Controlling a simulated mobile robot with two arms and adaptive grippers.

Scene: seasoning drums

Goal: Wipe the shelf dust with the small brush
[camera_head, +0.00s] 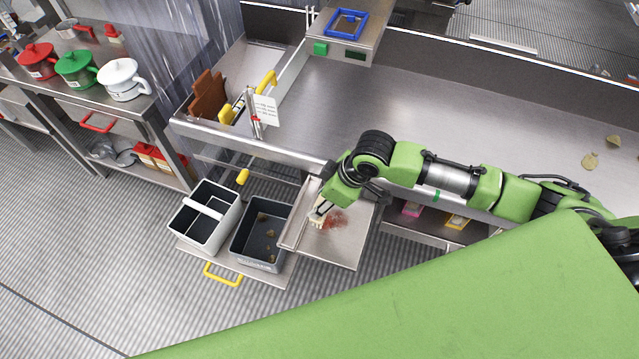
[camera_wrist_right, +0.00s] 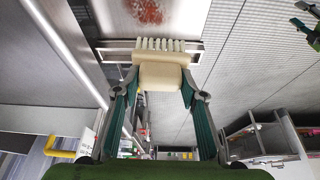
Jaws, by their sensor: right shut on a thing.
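My right gripper (camera_head: 322,207) is shut on the small brush (camera_head: 316,220), which has a cream block and pale bristles. The brush also shows in the right wrist view (camera_wrist_right: 160,70), held between the two fingers with its bristles facing the shelf. The small metal shelf (camera_head: 345,249) sticks out below the counter. Reddish-brown dust (camera_head: 335,220) lies on it, just right of the brush; the dust also shows in the right wrist view (camera_wrist_right: 148,10), beyond the bristles. I cannot tell whether the bristles touch the shelf. My left gripper is not in view.
A dark grey bin (camera_head: 262,232) with some yellowish scraps stands left of the shelf, and a light grey bin (camera_head: 205,217) stands beyond it. The steel counter (camera_head: 450,120) is mostly clear. Red, green and white (camera_head: 122,80) containers stand on the table at upper left.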

